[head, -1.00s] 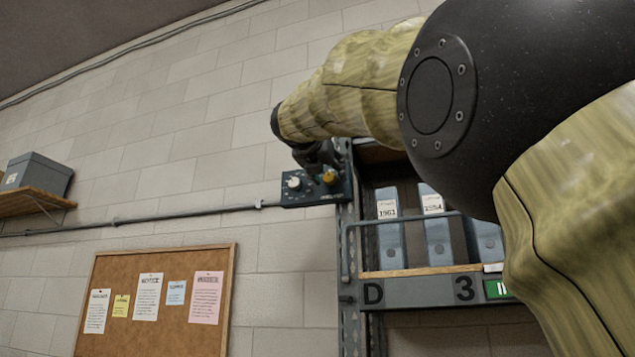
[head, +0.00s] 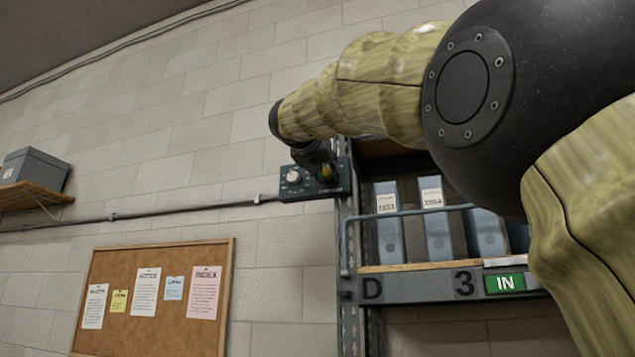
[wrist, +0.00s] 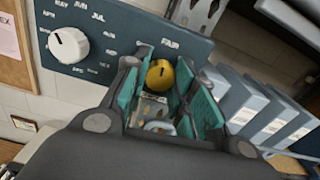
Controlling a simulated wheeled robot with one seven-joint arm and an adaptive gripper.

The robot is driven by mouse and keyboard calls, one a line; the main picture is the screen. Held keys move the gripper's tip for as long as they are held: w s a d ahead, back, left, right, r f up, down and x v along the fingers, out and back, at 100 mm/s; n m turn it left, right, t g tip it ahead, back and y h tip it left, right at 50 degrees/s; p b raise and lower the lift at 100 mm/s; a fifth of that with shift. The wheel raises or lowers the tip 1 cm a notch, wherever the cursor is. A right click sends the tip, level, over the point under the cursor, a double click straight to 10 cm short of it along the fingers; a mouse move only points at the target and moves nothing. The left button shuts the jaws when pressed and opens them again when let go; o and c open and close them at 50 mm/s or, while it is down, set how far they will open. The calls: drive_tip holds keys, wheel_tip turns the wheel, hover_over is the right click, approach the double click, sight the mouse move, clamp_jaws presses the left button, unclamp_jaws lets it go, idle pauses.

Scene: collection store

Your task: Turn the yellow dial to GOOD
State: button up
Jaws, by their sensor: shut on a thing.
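The yellow dial (wrist: 160,75) is on the right part of a dark blue-grey panel (wrist: 112,28) on the wall. In the wrist view it sits between the teal pads of my gripper (wrist: 163,92), which is shut on it. In the head view, my gripper (head: 318,160) reaches the panel from above and partly covers the yellow dial (head: 327,171). A white dial (wrist: 68,45) with month names around it is to the left.
A shelf rack with blue binders (head: 438,222) stands right of the panel, with a rail (head: 415,212) in front and a green IN sign (head: 505,283) below. A cork board (head: 150,335) with papers hangs below left. A conduit (head: 180,210) runs along the wall.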

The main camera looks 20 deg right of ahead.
drive_tip(key=shift+s+r, duration=0.15)
drive_tip(key=shift+r, duration=0.1)
drive_tip(key=n, duration=0.1)
drive_tip(key=n+p, duration=0.1)
drive_tip(key=n, duration=0.1)
drive_tip(key=n+p, duration=0.1)
drive_tip(key=n, duration=0.1)
drive_tip(key=shift+r, duration=0.25)
drive_tip(key=shift+a+f+n+p, duration=0.1)
drive_tip(key=shift+n+p, duration=1.25)
drive_tip(key=shift+n, duration=0.55)
drive_tip(key=shift+f, duration=0.1)
drive_tip(key=o, duration=0.9)
drive_tip(key=shift+a, duration=0.1)
drive_tip(key=shift+o, duration=0.6)
drive_tip(key=shift+s+a, duration=0.1)
drive_tip(key=shift+a, duration=0.1)
drive_tip(key=shift+d+f, duration=0.2)
drive_tip(key=v, duration=1.2)
drive_tip(key=shift+a+r, duration=0.15)
